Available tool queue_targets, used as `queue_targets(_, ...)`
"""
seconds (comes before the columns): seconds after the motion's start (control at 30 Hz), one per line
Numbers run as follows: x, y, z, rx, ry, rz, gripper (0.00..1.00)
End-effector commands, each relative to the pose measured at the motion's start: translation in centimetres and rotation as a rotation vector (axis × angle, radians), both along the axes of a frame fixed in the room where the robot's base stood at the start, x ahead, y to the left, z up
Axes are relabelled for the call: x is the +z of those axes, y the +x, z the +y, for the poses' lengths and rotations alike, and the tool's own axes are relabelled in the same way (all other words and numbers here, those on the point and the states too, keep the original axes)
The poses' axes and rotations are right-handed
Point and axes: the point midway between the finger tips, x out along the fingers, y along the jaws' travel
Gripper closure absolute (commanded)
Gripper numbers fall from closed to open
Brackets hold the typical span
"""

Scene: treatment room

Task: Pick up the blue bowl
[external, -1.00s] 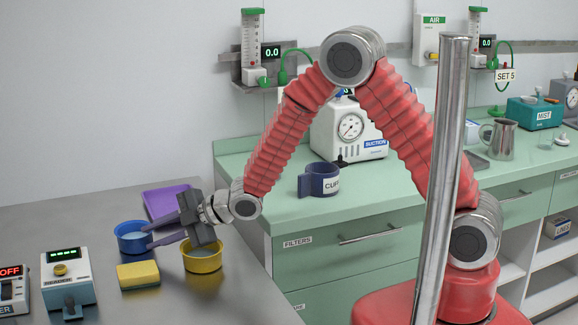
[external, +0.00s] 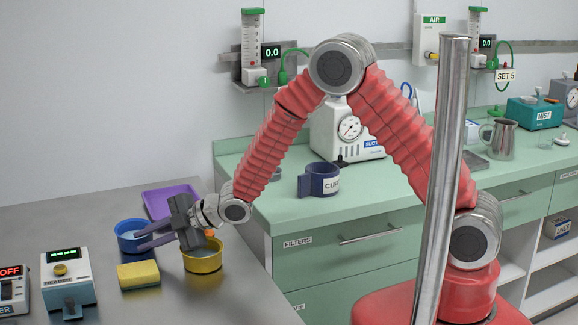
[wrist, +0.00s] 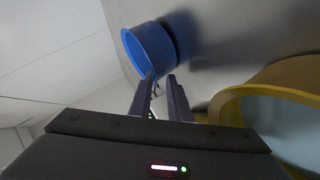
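In the wrist view the blue bowl (wrist: 152,46) is at the top centre, just past the fingertips. My gripper (external: 139,240) reaches in from the right with its fingers at the bowl's near side. In the wrist view my gripper (wrist: 162,80) is open, with a narrow gap between the fingers. The fingertips overlap the bowl's near rim; I cannot tell whether they touch it.
A yellow bowl (external: 204,262) stands right beneath my gripper, and its rim fills the right of the wrist view. A yellow sponge (external: 138,275) lies in front of the blue bowl. A purple tray (external: 170,194) lies behind. A white-and-blue device (external: 68,275) stands at the left.

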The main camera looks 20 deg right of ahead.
Motion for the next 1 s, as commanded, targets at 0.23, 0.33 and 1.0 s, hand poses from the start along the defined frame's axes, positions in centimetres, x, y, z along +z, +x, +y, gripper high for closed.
queue_targets(0.23,0.0,0.0,0.0,0.0,-0.001,0.001,1.0)
queue_targets(0.33,0.0,0.0,0.0,0.0,-0.001,0.001,1.0)
queue_targets(1.0,2.6,0.0,0.0,0.0,0.002,-0.003,1.0)
